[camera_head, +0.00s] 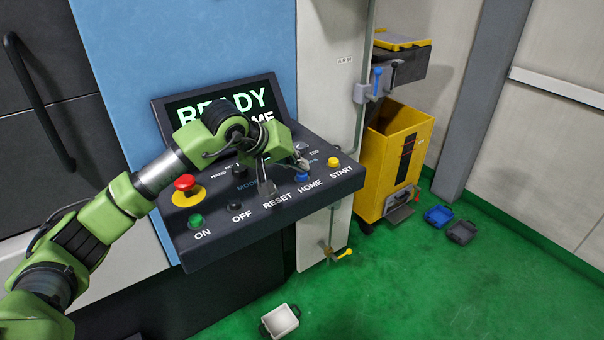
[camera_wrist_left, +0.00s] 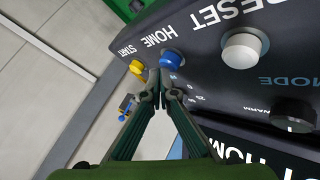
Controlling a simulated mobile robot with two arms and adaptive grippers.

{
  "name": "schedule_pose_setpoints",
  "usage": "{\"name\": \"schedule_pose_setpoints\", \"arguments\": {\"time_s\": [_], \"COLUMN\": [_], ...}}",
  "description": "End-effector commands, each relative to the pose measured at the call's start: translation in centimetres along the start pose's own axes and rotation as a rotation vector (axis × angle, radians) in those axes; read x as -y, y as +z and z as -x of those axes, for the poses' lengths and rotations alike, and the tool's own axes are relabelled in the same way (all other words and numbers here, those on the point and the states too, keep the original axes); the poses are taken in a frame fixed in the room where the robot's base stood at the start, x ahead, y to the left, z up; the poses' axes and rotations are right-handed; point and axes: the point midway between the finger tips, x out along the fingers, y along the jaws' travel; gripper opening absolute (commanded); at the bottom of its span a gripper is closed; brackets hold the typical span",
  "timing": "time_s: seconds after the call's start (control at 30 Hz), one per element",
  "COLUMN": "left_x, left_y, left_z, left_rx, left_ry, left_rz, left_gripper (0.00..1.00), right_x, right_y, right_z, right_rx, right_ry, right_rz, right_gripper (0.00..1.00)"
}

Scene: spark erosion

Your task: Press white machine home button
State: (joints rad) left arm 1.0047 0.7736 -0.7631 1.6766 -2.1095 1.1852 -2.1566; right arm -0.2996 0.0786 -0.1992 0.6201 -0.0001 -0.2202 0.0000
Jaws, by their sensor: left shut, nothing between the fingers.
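The blue HOME button (camera_head: 302,177) sits on the dark control panel (camera_head: 225,228), between the RESET label and the yellow START button. It also shows in the left wrist view (camera_wrist_left: 171,58), directly past the fingertips. My left gripper (camera_head: 301,163) is shut and empty, its fingertips close to the blue button. In the left wrist view its tips (camera_wrist_left: 161,82) overlap the button's lower edge; I cannot tell whether they touch it. My right gripper is not in view.
Nearby are the yellow START button (camera_head: 333,161), the white RESET button (camera_wrist_left: 241,49), the black OFF button (camera_head: 234,205), the green ON button (camera_head: 196,221) and the red emergency stop (camera_head: 185,183). A screen (camera_head: 180,105) reads READY behind my arm. A yellow cart (camera_head: 377,165) stands right.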

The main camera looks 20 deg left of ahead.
Motion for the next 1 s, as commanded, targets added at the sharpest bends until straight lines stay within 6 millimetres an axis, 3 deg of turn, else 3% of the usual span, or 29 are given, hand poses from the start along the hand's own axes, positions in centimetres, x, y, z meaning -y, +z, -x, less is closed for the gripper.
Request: {"name": "schedule_pose_setpoints", "arguments": {"time_s": [1.0], "left_x": [-0.20], "left_y": [-0.19], "left_z": [0.28], "left_rx": [0.001], "left_ry": [-0.001], "left_rz": [0.000], "left_gripper": [0.00], "right_x": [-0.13], "right_y": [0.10], "right_z": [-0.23], "right_rx": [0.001], "right_ry": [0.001], "right_rz": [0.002], "right_gripper": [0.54]}}
